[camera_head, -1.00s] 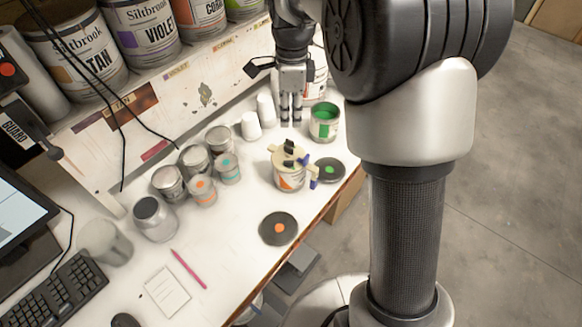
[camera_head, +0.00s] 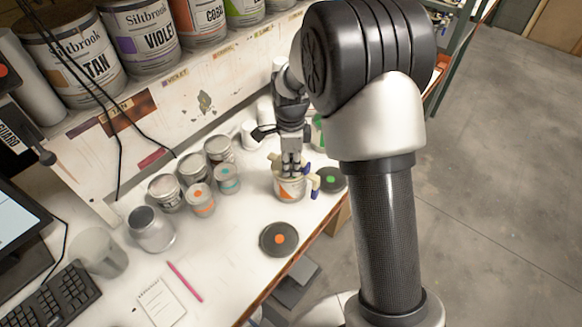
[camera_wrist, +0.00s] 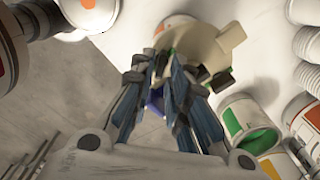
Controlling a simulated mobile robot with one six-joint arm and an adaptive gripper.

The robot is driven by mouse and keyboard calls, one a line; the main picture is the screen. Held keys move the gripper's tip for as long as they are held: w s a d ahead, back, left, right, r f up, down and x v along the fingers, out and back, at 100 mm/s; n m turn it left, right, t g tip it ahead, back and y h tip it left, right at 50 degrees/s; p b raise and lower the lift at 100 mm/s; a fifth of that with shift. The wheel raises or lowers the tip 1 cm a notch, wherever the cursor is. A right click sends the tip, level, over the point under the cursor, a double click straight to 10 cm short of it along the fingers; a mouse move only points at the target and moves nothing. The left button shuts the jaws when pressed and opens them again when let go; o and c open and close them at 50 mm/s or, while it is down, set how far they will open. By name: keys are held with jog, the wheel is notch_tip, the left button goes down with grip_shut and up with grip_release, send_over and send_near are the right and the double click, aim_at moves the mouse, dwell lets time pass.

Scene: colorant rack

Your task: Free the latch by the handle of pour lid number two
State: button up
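A small can with an orange-marked label (camera_head: 289,190) stands near the bench's right edge, wearing a cream pour lid (camera_head: 275,161). A dark blue part (camera_head: 315,181) sticks out at the lid's right. I can read no number on it. My gripper (camera_head: 291,170) points down right over the lid and hides its middle and black parts. In the wrist view the cream lid (camera_wrist: 200,42) lies just beyond my fingertips (camera_wrist: 155,65), with a black piece (camera_wrist: 220,80) beside them. The fingers look close together; whether they touch or hold anything is unclear.
A green-marked black disc (camera_head: 331,180) lies right of the can, an orange-marked one (camera_head: 279,239) in front. Several small cans (camera_head: 193,167) stand left. Bare bench lies front left of the can.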

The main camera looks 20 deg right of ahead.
jog(key=shift+f, duration=0.5)
grip_shut()
jog(key=shift+n, duration=0.8)
grip_release()
